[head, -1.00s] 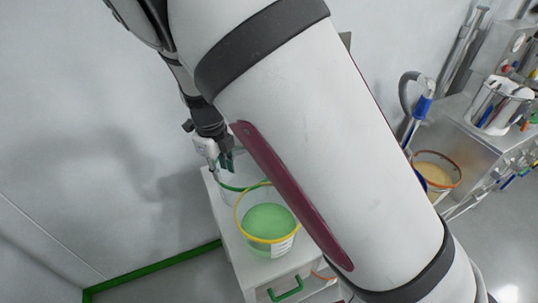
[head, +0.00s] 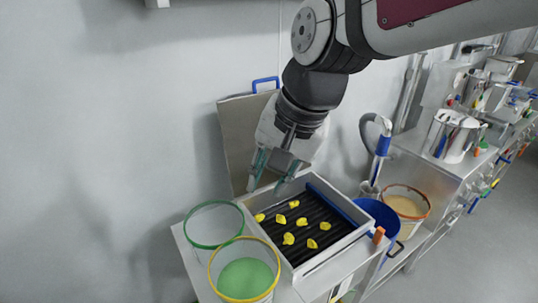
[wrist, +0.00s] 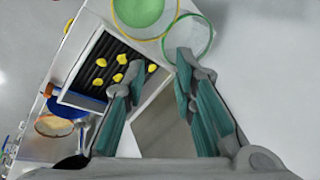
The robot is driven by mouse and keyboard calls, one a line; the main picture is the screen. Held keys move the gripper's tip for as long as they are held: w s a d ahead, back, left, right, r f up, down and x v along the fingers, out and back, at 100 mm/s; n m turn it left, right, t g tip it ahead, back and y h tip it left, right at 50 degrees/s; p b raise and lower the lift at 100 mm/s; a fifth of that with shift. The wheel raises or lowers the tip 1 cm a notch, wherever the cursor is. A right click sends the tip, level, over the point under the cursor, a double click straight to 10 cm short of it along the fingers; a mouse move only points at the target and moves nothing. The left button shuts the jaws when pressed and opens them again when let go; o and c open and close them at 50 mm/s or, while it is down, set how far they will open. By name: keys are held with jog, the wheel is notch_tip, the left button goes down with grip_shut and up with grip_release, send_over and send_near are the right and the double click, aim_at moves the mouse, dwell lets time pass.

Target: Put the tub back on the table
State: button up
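A clear tub with a green rim (head: 214,224) stands upright on the white table (head: 188,262), at its back left corner, and looks empty. A clear tub with a yellow rim (head: 244,268) and green contents stands close in front of it. In the wrist view the green-rimmed tub (wrist: 188,38) and the yellow-rimmed tub (wrist: 143,12) are at the top. My gripper (head: 271,172) is open and empty, above the back edge of a tray, right of the green-rimmed tub. The wrist view shows its fingers (wrist: 160,75) spread with nothing between them.
The tray (head: 306,267) has a black ribbed floor with several yellow pieces. A blue tub (head: 377,213) and an orange-rimmed tub with tan contents (head: 406,204) are to its right. A grey panel (head: 230,140) leans at the wall behind. A steel bench (head: 436,165) stands at right.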

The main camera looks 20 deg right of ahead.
jog(key=s+d+r+n+t+h, duration=0.2)
jog(key=s+d+n, duration=0.2)
jog(key=s+n, duration=0.3)
jog(key=shift+s+d+r, duration=0.15)
jog(key=shift+s+d, duration=0.15)
jog(key=shift+s, duration=0.4)
